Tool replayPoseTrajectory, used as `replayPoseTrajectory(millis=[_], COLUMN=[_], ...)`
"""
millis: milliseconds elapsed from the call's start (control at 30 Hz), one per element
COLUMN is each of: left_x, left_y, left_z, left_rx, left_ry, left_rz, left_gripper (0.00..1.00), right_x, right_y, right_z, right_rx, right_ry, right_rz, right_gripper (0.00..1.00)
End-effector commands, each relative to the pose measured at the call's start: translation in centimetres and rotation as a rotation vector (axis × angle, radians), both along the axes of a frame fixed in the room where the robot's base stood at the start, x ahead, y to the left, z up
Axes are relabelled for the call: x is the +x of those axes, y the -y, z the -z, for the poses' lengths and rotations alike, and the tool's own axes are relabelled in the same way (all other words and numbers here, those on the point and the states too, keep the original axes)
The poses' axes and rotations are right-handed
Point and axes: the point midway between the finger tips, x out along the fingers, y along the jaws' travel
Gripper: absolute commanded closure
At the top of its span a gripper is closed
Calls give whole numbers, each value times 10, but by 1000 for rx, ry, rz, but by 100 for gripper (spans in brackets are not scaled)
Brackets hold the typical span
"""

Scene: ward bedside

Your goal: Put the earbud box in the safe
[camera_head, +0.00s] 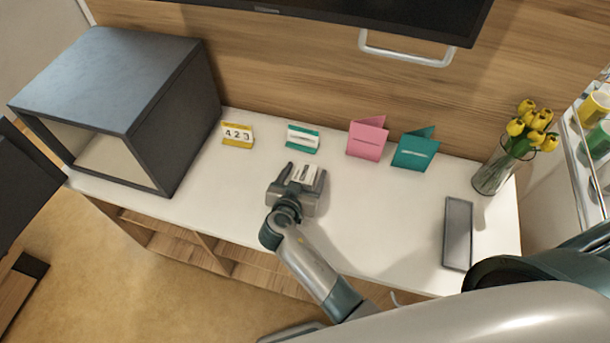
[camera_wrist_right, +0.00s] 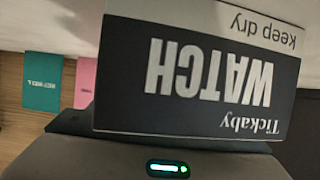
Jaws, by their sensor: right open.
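The safe is most likely the large dark grey cabinet (camera_head: 110,78) at the left end of the white counter; its front is open and shows a pale, empty-looking interior. My right gripper (camera_head: 304,174) is open over the middle of the counter, around or just above a small box (camera_head: 304,173) with a white top. In the right wrist view this box (camera_wrist_right: 205,75) is dark with a white part and reads "Tickaby WATCH" and "keep dry", upside down. I see no box labelled as earbuds. Whether the fingers touch the box is unclear. My left gripper is not in view.
Behind the gripper stand a yellow calendar block (camera_head: 238,135), a teal-and-white item (camera_head: 303,138), a pink card (camera_head: 367,139) and a teal card (camera_head: 414,150). A grey tray (camera_head: 457,234) and a vase of yellow tulips (camera_head: 494,172) are at right. Counter between cabinet and gripper is clear.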

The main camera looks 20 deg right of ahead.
Motion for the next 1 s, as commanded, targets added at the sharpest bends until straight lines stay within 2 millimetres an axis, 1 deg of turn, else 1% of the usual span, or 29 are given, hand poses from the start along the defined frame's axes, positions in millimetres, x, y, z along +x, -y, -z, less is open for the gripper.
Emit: replayPoseTrajectory(millis=[100,133,167,200,267,300,333,367,400,633,767,867,1000], left_x=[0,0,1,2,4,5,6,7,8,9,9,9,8], left_y=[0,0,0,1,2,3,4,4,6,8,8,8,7], left_z=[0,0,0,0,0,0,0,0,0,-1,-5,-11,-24], left_rx=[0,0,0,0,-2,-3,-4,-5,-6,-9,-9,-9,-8], left_ry=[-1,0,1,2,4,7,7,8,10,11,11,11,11], left_rz=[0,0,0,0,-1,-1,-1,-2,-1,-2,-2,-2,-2], left_gripper=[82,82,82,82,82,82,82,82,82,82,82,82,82], right_x=[0,0,0,0,0,0,0,0,0,0,0,0,0], right_y=[0,0,0,0,0,0,0,0,0,0,0,0,-1], right_z=[0,0,0,0,0,0,0,0,0,-2,-8,-19,-40], right_rx=[0,0,0,0,0,0,0,0,0,0,1,2,4], right_ry=[0,0,0,0,0,0,0,0,0,0,1,2,3], right_rz=[0,0,0,0,0,0,0,0,0,0,0,1,1], right_gripper=[31,34,41,50,65,74,77,76,80,80,80,80,80])
